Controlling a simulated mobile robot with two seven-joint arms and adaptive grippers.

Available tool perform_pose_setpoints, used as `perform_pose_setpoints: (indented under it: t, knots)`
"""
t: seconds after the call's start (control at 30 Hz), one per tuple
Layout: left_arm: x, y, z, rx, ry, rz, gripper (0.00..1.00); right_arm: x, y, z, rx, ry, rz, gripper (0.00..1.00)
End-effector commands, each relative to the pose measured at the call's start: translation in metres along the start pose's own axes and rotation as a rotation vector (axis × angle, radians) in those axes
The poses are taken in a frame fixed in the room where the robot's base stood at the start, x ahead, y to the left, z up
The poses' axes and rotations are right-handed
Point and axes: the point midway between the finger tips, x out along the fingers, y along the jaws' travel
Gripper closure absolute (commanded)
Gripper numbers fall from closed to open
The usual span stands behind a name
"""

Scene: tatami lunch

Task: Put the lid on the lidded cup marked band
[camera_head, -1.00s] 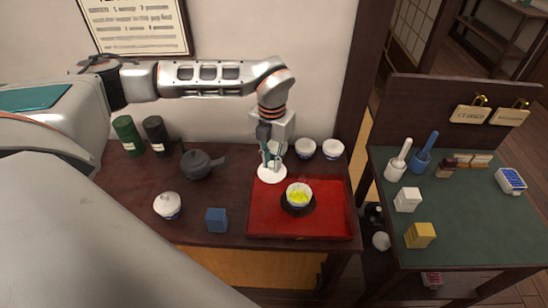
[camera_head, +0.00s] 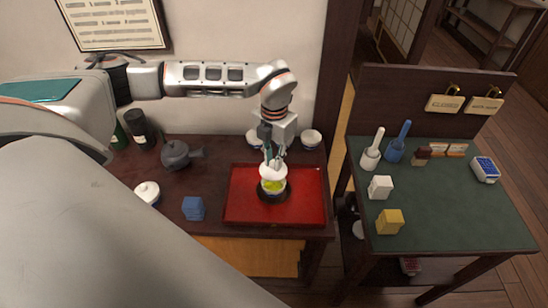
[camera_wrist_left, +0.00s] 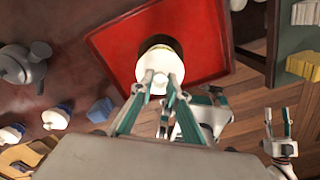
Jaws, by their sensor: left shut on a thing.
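My left gripper (camera_head: 274,157) is shut on a white lid (camera_head: 273,172) and holds it over the far side of an open cup (camera_head: 273,194). Yellow-green contents show in the cup below the lid, so the lid does not cover it fully. The cup is white with some blue and stands on a dark saucer (camera_head: 287,194) on the red tray (camera_head: 305,213). In the left wrist view the lid (camera_wrist_left: 161,68) hides most of the cup. My right gripper (camera_wrist_left: 278,122) shows at the lower right of that view, empty, fingers apart.
A dark teapot (camera_head: 176,154), a lidded white cup (camera_head: 147,192) and a blue box (camera_head: 193,208) stand left of the tray. White cups (camera_head: 311,139) stand behind it. A green side table (camera_head: 450,210) with blocks and pestles is at right. The tray's right part is bare.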

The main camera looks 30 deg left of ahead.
Motion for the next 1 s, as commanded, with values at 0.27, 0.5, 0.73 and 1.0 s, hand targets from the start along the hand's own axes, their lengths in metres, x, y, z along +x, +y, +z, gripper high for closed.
perform_pose_setpoints:
  t: [0.27, 0.5, 0.73, 1.0]
  knots:
    - [0.026, -0.001, 0.0, 0.0, 0.0, 0.0, 1.0, 0.008, -0.008, -0.003, 0.002, 0.031, -0.012, 0.6]
    - [0.043, -0.001, 0.0, 0.001, 0.0, 0.0, 1.0, 0.011, -0.016, -0.018, -0.007, 0.072, -0.028, 0.6]
    - [0.046, -0.001, 0.0, 0.0, 0.0, 0.0, 1.0, 0.012, -0.015, -0.015, -0.009, 0.069, -0.028, 0.6]
    - [0.045, -0.001, 0.0, 0.0, 0.0, 0.0, 1.0, 0.012, -0.014, -0.011, -0.01, 0.062, -0.026, 0.6]
